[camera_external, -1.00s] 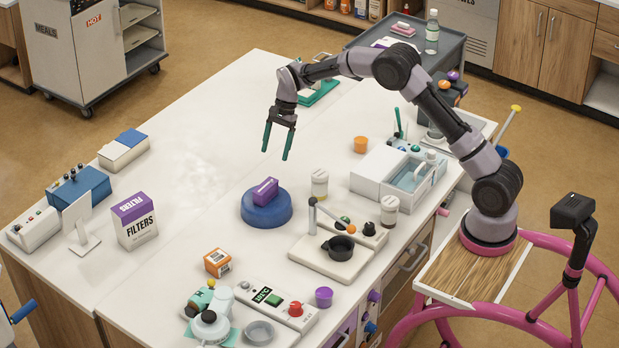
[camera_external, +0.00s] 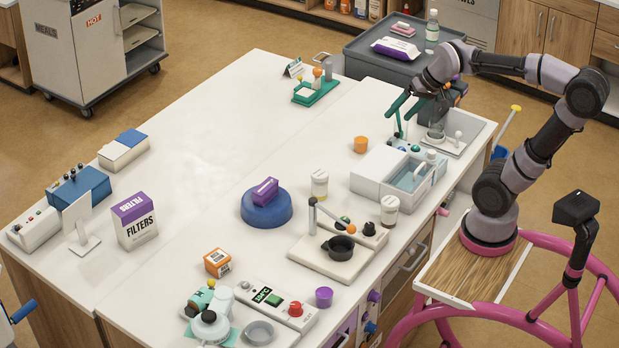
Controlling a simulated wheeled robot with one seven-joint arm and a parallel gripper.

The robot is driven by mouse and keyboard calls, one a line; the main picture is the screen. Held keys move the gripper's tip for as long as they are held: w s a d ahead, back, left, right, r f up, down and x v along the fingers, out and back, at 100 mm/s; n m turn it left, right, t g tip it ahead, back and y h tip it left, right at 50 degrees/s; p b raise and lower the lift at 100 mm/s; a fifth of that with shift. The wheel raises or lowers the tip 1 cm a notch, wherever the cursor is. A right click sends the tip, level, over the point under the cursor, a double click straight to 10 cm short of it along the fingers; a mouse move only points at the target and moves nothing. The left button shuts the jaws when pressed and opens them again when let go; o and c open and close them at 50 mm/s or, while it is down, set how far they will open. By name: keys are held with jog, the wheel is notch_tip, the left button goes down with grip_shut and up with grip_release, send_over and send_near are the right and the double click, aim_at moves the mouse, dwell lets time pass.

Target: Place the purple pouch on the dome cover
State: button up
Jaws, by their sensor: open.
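The purple pouch (camera_external: 265,190) looks like a small purple block with pale marks on its side. It rests on top of the blue round dome cover (camera_external: 267,214), near the middle of the white table. My gripper (camera_external: 408,108) is open, with green fingers, and has nothing visible between them. It is far from the pouch, up and to the right, above the back right part of the table near the grey cart. The underside of the pouch is hidden.
A white box with a blue basin (camera_external: 370,178) and a glass vessel on a stand (camera_external: 436,130) are near my gripper. Two jars, an orange cup (camera_external: 361,145) and a stand with a black pan (camera_external: 338,247) are right of the dome.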

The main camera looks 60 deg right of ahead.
jog(key=shift+n+t, duration=0.5)
jog(key=shift+n, duration=0.4)
jog(key=s, duration=0.1)
jog(key=s+f, duration=0.1)
jog(key=s, duration=0.1)
jog(key=s+f, duration=0.1)
jog(key=s, duration=0.1)
jog(key=shift+s+d, duration=0.25)
